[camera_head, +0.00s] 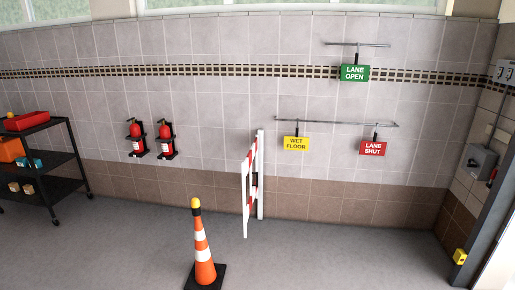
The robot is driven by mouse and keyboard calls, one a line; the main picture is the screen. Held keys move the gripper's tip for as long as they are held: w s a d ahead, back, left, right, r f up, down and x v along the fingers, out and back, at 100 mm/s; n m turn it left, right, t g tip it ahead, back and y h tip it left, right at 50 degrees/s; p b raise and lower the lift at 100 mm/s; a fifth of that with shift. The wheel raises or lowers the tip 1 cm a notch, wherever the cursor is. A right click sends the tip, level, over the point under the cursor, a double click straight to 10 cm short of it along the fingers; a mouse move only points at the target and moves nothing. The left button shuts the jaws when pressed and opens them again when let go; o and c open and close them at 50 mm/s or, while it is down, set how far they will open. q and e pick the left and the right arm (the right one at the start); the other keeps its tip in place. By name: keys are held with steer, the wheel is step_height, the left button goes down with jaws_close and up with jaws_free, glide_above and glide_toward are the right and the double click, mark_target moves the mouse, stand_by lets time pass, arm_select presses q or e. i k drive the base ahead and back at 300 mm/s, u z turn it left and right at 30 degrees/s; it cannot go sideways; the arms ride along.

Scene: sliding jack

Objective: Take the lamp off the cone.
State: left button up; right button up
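An orange cone (203,258) with white bands stands upright on a black square base on the grey floor, at the lower middle of the head view. A lamp (196,205) with a yellow top and a dark lower part sits on the cone's tip. Neither of my grippers shows in the head view, so I cannot see whether they are open or shut.
A red-and-white barrier (248,190) stands behind and right of the cone. A black shelf cart (38,160) is at the left. Fire extinguishers (166,139) and signs (297,143) hang on the tiled wall. The floor around the cone is clear.

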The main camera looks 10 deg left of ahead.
mark_target(195, 205)
steer(key=u, duration=0.5)
steer(key=i, duration=2.05)
steer(key=u, duration=0.6)
